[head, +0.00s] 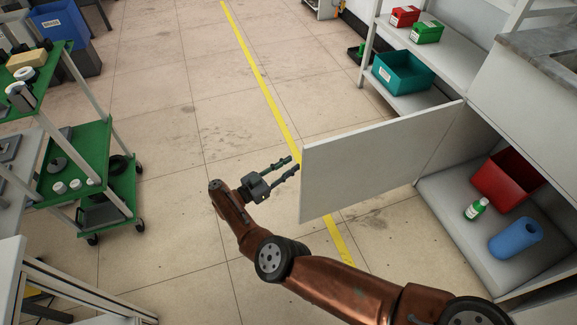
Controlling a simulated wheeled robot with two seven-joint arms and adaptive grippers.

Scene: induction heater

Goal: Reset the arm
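My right arm, copper-coloured, reaches up from the lower right of the head view. Its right gripper (293,166) is open and empty, with its two dark fingers spread and pointing toward the right. It is over the floor, just left of the free edge of an open white cabinet door (365,160). A small gap seems to separate the fingertips from the door edge; depth is hard to judge. My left gripper does not show.
A green-shelved cart (85,160) stands left. The floor (170,200) between is clear.

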